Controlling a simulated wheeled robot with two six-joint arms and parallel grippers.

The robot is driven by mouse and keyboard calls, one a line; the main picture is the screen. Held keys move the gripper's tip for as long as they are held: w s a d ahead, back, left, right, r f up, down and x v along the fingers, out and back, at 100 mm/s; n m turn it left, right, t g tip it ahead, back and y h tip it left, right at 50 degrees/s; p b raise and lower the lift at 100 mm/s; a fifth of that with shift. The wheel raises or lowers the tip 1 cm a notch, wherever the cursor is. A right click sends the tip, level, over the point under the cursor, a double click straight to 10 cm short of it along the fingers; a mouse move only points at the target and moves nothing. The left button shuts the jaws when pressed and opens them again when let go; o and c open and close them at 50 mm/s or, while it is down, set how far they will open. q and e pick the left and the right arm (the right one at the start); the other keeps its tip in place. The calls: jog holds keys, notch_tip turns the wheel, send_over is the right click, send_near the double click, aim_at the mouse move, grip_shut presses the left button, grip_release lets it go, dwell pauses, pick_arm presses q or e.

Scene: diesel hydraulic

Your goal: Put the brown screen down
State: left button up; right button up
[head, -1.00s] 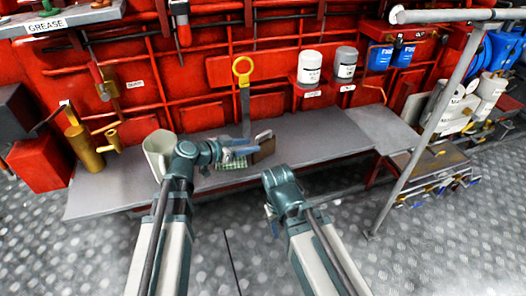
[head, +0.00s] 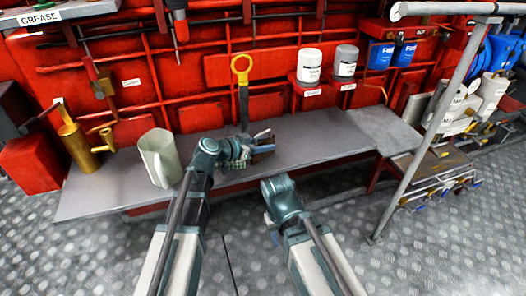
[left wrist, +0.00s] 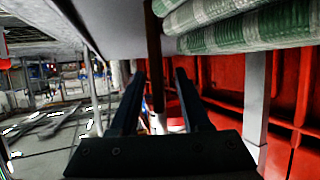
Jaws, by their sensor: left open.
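The brown screen shows as a narrow, upright dark brown strip (left wrist: 154,55) in the left wrist view, between and beyond the fingers of my left gripper (left wrist: 160,78). The fingers are apart and the gripper is open. In the head view my left gripper (head: 258,146) is at the middle of the grey bench (head: 320,135), right by the small brown piece, which it partly covers. I cannot tell if a finger touches it. My right arm (head: 282,200) is in front of the bench edge; its jaws are not clearly visible.
Green-and-white checked rolls (left wrist: 250,28) are close above the left gripper's right finger. A pale green jug (head: 160,158) stands on the bench left of my left arm. A white pot (head: 309,66) and a grey pot (head: 345,62) sit on red shelves. A grey rail (head: 432,130) stands right.

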pick_arm(q)
grip_shut()
jog(key=shift+r, duration=0.1)
pick_arm(e)
jog(key=shift+r, duration=0.1)
dwell(0.3)
